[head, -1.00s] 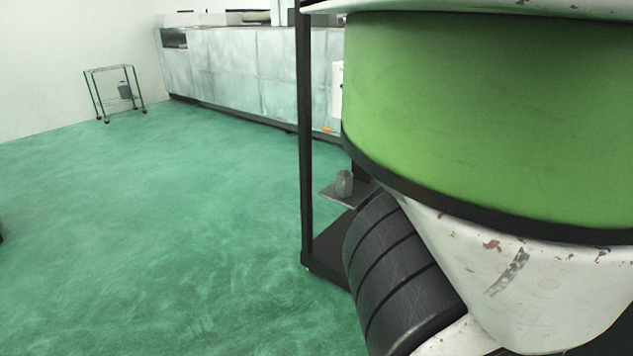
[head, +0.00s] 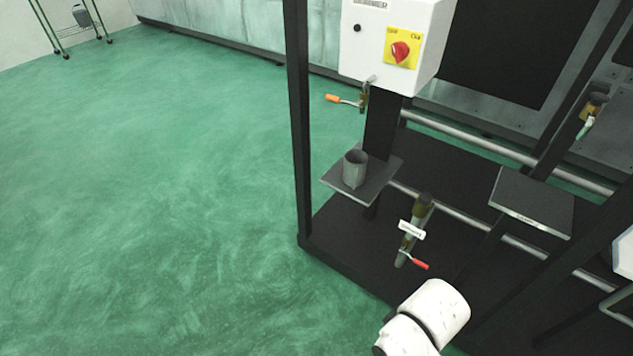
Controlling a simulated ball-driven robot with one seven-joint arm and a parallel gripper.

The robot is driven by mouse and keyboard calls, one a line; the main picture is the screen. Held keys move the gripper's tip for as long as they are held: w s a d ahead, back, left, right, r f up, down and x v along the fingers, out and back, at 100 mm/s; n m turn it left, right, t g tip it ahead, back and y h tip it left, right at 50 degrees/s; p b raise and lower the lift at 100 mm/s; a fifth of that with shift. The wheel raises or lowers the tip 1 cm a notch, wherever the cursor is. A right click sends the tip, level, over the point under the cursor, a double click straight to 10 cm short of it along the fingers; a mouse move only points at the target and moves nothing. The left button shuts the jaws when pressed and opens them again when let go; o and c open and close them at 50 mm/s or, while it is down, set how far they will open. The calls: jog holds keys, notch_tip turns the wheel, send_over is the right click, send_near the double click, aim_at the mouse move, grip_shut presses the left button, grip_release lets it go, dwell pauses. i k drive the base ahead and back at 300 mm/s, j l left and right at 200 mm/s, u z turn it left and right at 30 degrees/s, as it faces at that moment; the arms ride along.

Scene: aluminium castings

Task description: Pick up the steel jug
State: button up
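A grey metal vessel, which looks like the steel jug (head: 355,169), stands upright on a small dark square plate (head: 374,183) in the head view, right of centre. The plate sits low on a black frame, below a white switch box. A white rounded part of my arm shows at the bottom of the view. My gripper is not in view, so I cannot see whether it is open or shut.
A black post (head: 297,120) stands just left of the plate. A white box (head: 392,40) with a red switch is above it. A valve with an orange handle (head: 340,99) and a pipe with a red handle (head: 414,262) are close by. Green floor (head: 150,200) at left is clear.

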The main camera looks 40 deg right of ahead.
aim_at(355, 161)
jog(key=z, duration=0.8)
jog(key=u, duration=3.9)
jog(key=z, duration=0.95)
jog(key=l+z, duration=0.1)
jog(key=z, duration=1.85)
jog(key=i+z, duration=0.1)
jog(key=z, duration=0.9)
jog(key=i+j+z, duration=0.1)
jog(key=i, duration=0.35)
jog(key=i+j+z, duration=0.1)
jog(key=i+j, duration=0.3)
jog(key=i+l, duration=0.05)
